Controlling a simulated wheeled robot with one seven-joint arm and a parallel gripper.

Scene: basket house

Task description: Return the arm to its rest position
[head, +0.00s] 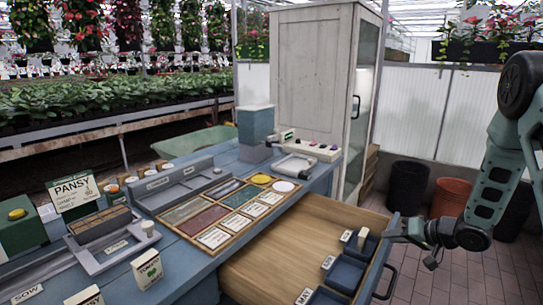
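My arm comes in from the right edge of the head view, bent at the elbow, with the forearm reaching down and left. My gripper (399,231) is at the right edge of the open wooden drawer (280,262), just right of the small blue trays in it. It is small and dark here, so I cannot tell whether its fingers are open or shut, or whether they touch the drawer's edge. I see nothing clearly held in it.
The drawer juts from the blue workbench (215,262), its dark handle (386,284) facing right. Blue trays (345,272) lie inside. A sectioned label board (228,212) and seed packets (147,268) are on the bench. A cabinet (315,75) stands behind; pots (450,197) stand on the floor.

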